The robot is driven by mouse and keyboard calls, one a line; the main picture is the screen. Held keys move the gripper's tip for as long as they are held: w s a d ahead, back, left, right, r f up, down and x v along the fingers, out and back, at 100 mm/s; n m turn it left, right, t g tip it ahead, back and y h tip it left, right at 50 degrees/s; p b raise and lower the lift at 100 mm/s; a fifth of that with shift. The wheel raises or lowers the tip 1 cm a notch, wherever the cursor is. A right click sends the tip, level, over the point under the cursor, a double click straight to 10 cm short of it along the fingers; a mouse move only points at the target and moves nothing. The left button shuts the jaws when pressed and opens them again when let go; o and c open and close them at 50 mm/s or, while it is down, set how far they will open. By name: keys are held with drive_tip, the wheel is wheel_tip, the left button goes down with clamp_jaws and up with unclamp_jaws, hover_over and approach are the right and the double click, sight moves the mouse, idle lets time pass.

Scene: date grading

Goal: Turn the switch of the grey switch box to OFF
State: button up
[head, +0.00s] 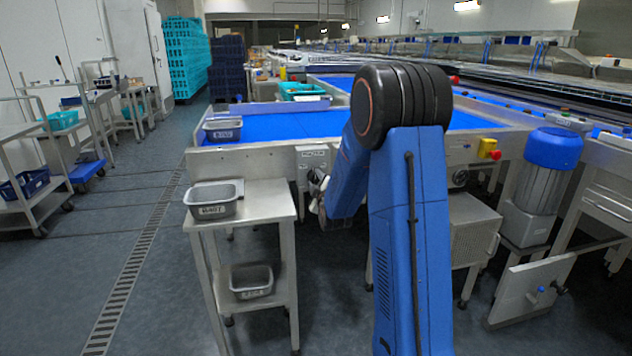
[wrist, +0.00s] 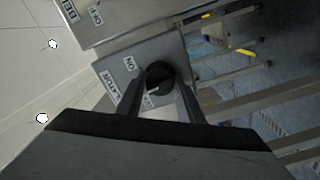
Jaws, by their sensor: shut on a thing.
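A grey switch box (wrist: 117,72) is at the centre left of the wrist view, turned on its side there. It has an ON label and a longer label ending in "LATOR". Its round black switch knob (wrist: 160,71) lies between the two fingers of my gripper (wrist: 159,82), which are shut on it. A short pale mark shows on the knob; I cannot tell surely which position it points to. In the head view, a grey box (head: 312,154) with a label sits on the conveyor's front, and my gripper (head: 318,186) is just below it, partly hidden by my arm.
In the wrist view, another grey box (wrist: 120,22) with OFF and BELT labels is close above. In the head view, a steel stand (head: 262,203) with grey trays is left of my gripper. A steel cabinet (head: 472,245) stands right of my arm.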

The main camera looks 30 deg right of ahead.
drive_tip(key=n, duration=0.4)
drive_tip(key=shift+n, duration=1.8)
drive_tip(key=o, duration=1.1)
drive_tip(key=shift+c, duration=0.2)
